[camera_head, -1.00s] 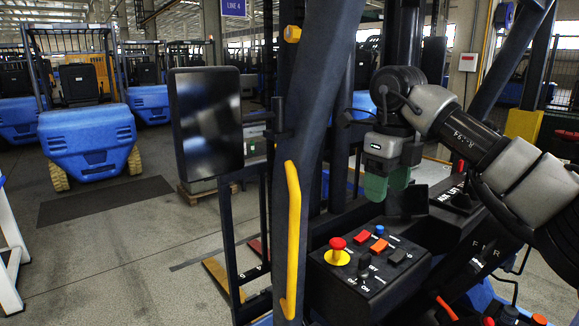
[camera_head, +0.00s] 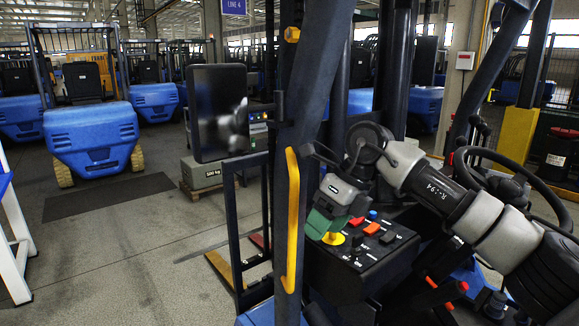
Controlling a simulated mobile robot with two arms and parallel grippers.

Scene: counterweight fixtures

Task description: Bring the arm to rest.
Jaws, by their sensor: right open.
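My right arm (camera_head: 437,190) comes in from the lower right and reaches over the forklift's control panel (camera_head: 338,272). My right gripper (camera_head: 326,230) points down with green fingertips, open, at the panel's left end. It covers the red mushroom button; part of that button's yellow base (camera_head: 333,239) shows just below the fingertips. I cannot tell whether the fingers touch the button. No object shows between the fingers. My left gripper is out of view.
A dark forklift pillar with a yellow grab handle (camera_head: 292,215) stands close left of the gripper. A black monitor (camera_head: 217,112) hangs further left. A steering wheel (camera_head: 515,185) is behind the arm. Blue forklifts (camera_head: 92,137) stand on the open floor at the back left.

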